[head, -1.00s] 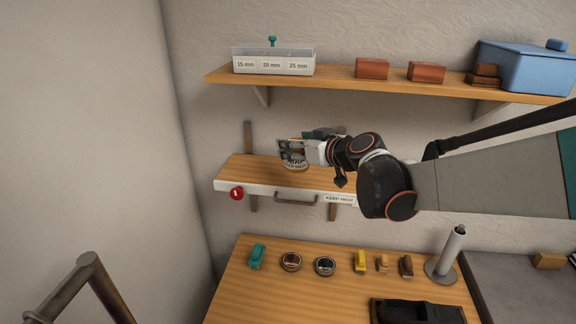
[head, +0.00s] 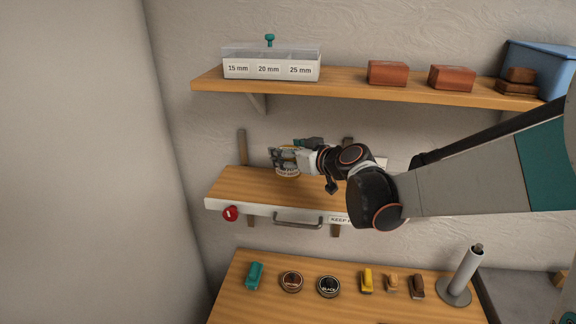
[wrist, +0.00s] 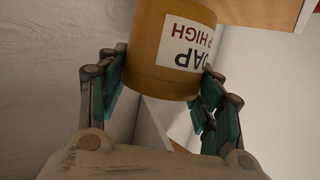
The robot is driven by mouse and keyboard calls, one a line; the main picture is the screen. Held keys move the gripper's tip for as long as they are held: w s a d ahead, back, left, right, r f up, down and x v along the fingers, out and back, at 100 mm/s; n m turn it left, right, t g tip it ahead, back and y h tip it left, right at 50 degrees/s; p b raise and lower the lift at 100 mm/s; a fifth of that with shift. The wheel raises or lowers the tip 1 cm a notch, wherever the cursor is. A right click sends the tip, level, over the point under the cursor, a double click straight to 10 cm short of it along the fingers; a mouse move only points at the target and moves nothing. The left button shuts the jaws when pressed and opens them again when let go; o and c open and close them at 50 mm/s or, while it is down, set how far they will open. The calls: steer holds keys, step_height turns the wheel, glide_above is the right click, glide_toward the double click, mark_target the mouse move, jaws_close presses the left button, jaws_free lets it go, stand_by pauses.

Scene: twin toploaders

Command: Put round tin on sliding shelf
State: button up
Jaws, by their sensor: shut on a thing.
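My gripper (head: 283,158) is shut on a round tin (head: 288,172) over the left part of the sliding shelf (head: 240,185). The wrist view shows the orange-yellow tin (wrist: 155,45) between both fingers, with a white label reading partly "SOAP" and "HIGH" upside down. The fingers hide part of the tin in the head view. I cannot tell for sure whether its base touches the board. The shelf has a wooden top, a white front edge, a metal handle (head: 298,224), a red knob (head: 230,214) and a partly hidden "KEEP HIGH" label.
An upper shelf (head: 340,88) above holds a labelled clear-lidded box (head: 270,68), reddish blocks (head: 388,72) and a blue bin (head: 545,68). The bench (head: 250,308) below holds two round tins (head: 292,281), small brushes and a grey post (head: 465,272). The shelf's left end is clear.

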steer(key=shift+s+f, duration=0.1)
steer(key=shift+f, duration=2.05)
steer(key=shift+f+b, duration=0.2)
steer(key=shift+b, duration=0.15)
steer(key=o, duration=1.4)
steer(key=shift+r, duration=0.1)
